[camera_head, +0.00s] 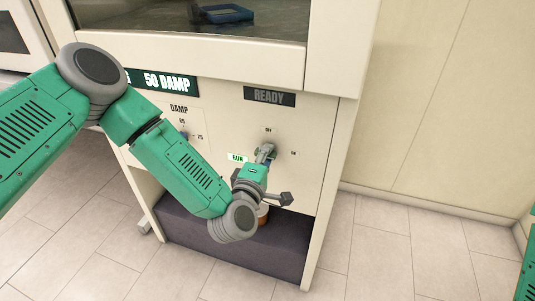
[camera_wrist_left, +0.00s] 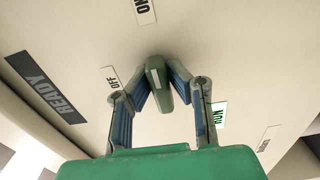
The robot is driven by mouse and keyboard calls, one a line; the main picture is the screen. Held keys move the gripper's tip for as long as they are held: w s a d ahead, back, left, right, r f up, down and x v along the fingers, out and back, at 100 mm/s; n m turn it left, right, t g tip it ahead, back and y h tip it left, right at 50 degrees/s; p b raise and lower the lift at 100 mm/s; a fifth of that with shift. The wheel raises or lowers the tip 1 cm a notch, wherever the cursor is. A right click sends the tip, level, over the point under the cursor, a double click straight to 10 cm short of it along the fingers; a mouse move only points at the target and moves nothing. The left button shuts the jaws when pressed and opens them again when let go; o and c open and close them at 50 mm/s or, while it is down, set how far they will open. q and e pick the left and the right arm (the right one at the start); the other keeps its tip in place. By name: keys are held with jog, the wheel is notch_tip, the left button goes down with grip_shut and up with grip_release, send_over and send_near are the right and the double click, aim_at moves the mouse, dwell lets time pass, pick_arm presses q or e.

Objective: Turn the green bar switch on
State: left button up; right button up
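The green bar switch (camera_wrist_left: 158,84) sticks out of the machine's cream panel. In the left wrist view its marked end points roughly toward the ON label (camera_wrist_left: 143,10), with the OFF label (camera_wrist_left: 113,78) off to the left. My left gripper (camera_wrist_left: 161,87) has its fingertips close against both sides of the bar and appears shut on it. In the head view my left gripper (camera_head: 266,154) is at the switch, hiding most of it. The RUN label (camera_head: 237,157) glows green, while the READY sign (camera_head: 269,96) is dark grey. My right gripper is out of view.
A DAMP dial (camera_head: 183,135) sits left of the switch, partly beside my left arm. A dark base (camera_head: 190,228) lies under the panel. The tiled floor (camera_head: 390,250) at right is free.

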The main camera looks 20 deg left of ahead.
pick_arm(q)
jog(key=o, duration=0.4)
jog(key=shift+s+f, duration=0.15)
jog(key=shift+f, duration=0.2)
jog(key=shift+r, duration=0.1)
jog(key=shift+r, duration=0.1)
jog(key=s, duration=1.1)
jog(key=shift+s+a, duration=0.2)
jog(key=shift+s, duration=0.2)
